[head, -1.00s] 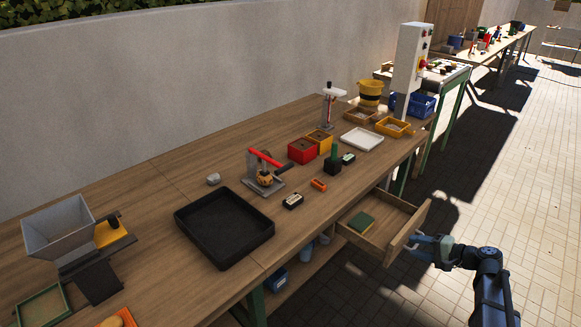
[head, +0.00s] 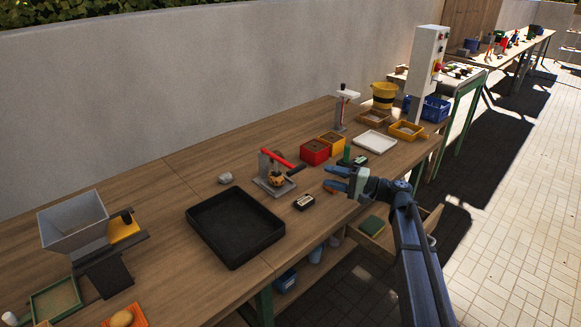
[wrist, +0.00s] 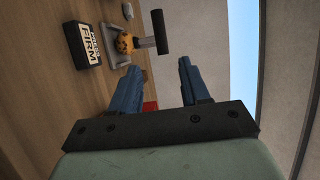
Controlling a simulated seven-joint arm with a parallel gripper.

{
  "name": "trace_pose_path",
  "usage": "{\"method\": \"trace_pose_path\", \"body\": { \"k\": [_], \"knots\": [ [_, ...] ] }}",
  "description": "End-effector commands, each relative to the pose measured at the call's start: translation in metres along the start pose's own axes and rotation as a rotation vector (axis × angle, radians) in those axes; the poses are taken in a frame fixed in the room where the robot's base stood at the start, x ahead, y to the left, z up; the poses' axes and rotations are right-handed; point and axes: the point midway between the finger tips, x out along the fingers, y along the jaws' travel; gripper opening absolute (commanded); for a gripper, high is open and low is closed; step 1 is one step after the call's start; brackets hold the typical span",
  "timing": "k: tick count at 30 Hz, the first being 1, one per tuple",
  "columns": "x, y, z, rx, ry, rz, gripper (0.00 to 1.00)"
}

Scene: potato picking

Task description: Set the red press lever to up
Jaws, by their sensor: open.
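The red press lever (head: 281,159) belongs to a small grey press on the workbench, in the middle of the head view. It runs from the press post down to the right and ends in a dark grip. A yellow-brown round thing (head: 276,179) sits on the press base (head: 272,188). In the wrist view the dark grip (wrist: 162,32) shows beyond the fingers, with the round thing (wrist: 125,42) beside it. My gripper (head: 337,180) is open and empty, to the right of the press and apart from the lever. The wrist view shows both blue fingers (wrist: 160,85) spread.
A small box labelled FIRM (wrist: 87,45) lies near the press, also in the head view (head: 303,201). A black tray (head: 235,226) lies to the left. Red (head: 314,152) and yellow boxes (head: 332,142) stand behind. An open drawer (head: 380,232) is below my arm.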

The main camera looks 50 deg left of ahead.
Motion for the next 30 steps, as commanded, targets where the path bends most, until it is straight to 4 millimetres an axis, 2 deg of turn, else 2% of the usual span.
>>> {"method": "trace_pose_path", "body": {
  "k": [8,21,30],
  "knots": [
    [0.025,-0.003,0.002,-0.001,-0.009,-0.006,0.46],
    [0.101,-0.003,0.002,-0.001,-0.01,-0.005,0.46],
    [0.136,-0.003,0.002,0.0,-0.007,-0.005,0.46]
  ]
}}
